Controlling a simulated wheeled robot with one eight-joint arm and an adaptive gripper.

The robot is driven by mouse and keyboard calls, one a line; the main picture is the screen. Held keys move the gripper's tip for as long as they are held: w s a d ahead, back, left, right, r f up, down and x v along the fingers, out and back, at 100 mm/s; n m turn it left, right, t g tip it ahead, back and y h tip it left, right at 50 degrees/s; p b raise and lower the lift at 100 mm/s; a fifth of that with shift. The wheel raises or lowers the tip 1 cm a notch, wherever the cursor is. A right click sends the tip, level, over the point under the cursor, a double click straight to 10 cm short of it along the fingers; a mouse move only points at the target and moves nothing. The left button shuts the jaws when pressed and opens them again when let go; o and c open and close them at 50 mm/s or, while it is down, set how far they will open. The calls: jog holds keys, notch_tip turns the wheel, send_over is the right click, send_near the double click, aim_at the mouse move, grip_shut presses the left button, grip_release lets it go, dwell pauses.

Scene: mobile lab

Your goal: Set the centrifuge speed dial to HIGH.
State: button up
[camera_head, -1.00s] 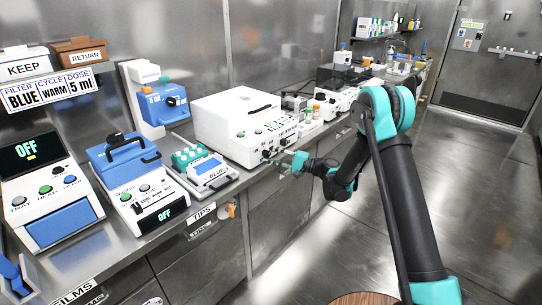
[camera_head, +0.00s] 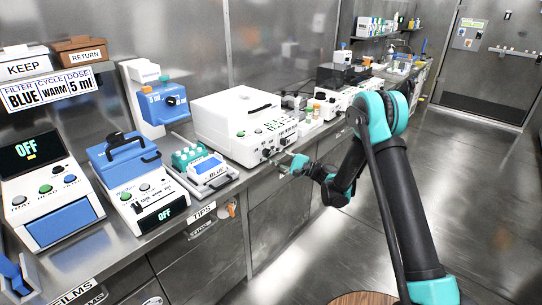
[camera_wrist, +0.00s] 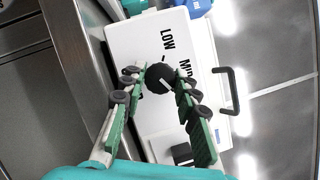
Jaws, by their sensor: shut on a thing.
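The centrifuge (camera_head: 222,141) is a white box on the counter with buttons and black knobs on its front. Its black speed dial (camera_wrist: 159,77) shows in the wrist view between the fingers of my gripper (camera_wrist: 156,85), which are shut on it. The word LOW is printed above the dial and MID to its right, partly covered by a finger. HIGH cannot be read; the fingers hide that part of the panel. A pale pointer mark at the dial's upper side is near LOW, but its exact setting is hard to tell. In the head view my gripper (camera_head: 293,165) is at the centrifuge's front right.
A blue-topped device (camera_head: 129,165) and a tray with a blue-labelled box (camera_head: 209,171) stand left of the centrifuge. Small bottles and white devices stand to its right. The floor in front of the counter is clear.

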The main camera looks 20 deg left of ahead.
jog(key=o, duration=1.2)
jog(key=shift+c, duration=0.2)
jog(key=shift+d, duration=0.1)
jog(key=d+f, duration=0.2)
jog(key=d, duration=0.9)
jog(key=shift+s+d, duration=0.25)
jog(key=shift+d, duration=0.1)
jog(key=s+d+n+t+h, duration=0.1)
jog(key=s+d+n+h, duration=0.1)
jog(key=s+d+h, duration=0.4)
jog(key=s+d+n+t+h, duration=0.1)
jog(key=s+d+h, duration=0.6)
jog(key=s+d, duration=0.5)
jog(key=s+d+n+t+h, duration=0.1)
jog(key=s+d+h, duration=0.6)
jog(key=d, duration=1.4)
jog(key=s+f+n, duration=0.1)
jog(key=s, duration=0.2)
jog(key=shift+n+t, duration=0.3)
